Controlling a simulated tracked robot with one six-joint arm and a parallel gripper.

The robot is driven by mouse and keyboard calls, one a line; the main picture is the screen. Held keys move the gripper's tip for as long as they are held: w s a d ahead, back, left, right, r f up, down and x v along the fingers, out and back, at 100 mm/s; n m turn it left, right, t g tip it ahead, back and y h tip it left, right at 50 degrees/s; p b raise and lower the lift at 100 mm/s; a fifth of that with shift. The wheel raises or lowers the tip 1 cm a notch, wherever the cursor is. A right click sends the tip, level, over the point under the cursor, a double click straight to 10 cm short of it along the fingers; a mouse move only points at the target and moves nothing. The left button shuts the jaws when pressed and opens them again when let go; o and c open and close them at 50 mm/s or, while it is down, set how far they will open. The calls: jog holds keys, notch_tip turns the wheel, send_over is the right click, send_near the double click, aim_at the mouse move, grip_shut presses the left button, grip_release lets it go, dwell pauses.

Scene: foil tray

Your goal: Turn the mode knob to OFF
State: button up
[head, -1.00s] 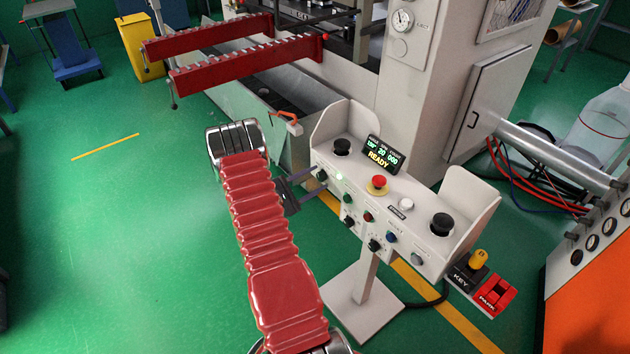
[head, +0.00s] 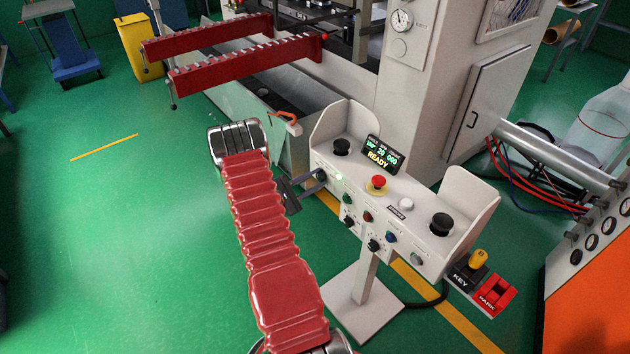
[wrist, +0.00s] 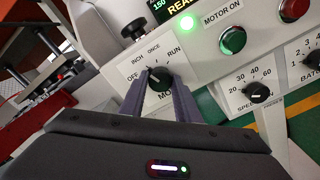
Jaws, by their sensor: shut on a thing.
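The mode knob (wrist: 160,78) is a black knob on the light panel, with OFF, INCH, ONCE and RUN printed around its left and upper side in the wrist view. Its pale pointer mark seems to face up and left, toward INCH; the exact setting is hard to tell. My gripper (wrist: 160,95) has its two grey fingers on either side of the knob and is shut on it. In the head view my gripper (head: 318,180) reaches the left end of the control box's front, where the knob is small and partly hidden.
The control box (head: 385,210) stands on a pedestal. Near the gripper are a lit green lamp (wrist: 187,22), a green MOTOR ON button (wrist: 232,40) and a speed knob (wrist: 257,92). A red emergency button (head: 379,182) sits on top. Side guards flank the box.

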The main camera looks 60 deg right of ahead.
jog(key=shift+n, duration=1)
jog(key=n, duration=0.6)
jog(key=shift+w+d, duration=0.1)
jog(key=shift+d, duration=0.05)
jog(key=shift+r, duration=0.1)
jog(key=o, duration=1)
jog(key=shift+o, duration=0.2)
